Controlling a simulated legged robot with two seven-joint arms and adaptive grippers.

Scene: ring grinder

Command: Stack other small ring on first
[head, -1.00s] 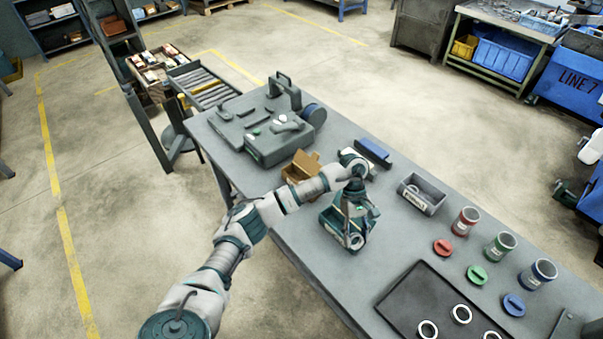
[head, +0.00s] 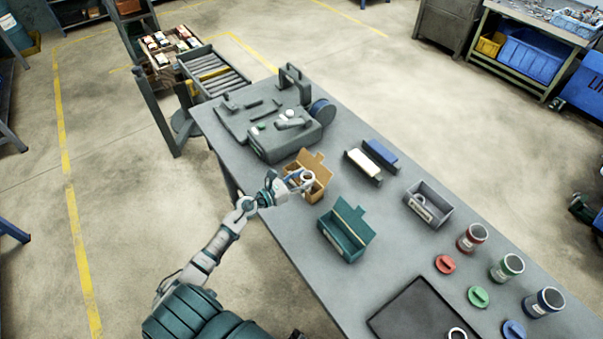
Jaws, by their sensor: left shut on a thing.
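My left gripper (head: 296,182) is shut on a small pale ring (head: 308,176). It holds the ring at the open brown box (head: 318,161), over the box or just inside its mouth; I cannot tell which. Whether another ring lies inside the brown box is hidden by the gripper and the held ring. A ring (head: 419,198) lies in the grey bin (head: 443,215). Another pale ring (head: 457,334) is on the dark mat (head: 415,312), cut by the bottom edge. My right gripper is not in view.
The open green box (head: 345,235) stands just right of my left arm. White (head: 363,164) and blue (head: 381,152) blocks lie behind it. A grey machine (head: 284,137) stands at the far left end. Red, green and blue cups (head: 506,267) with lids stand at right.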

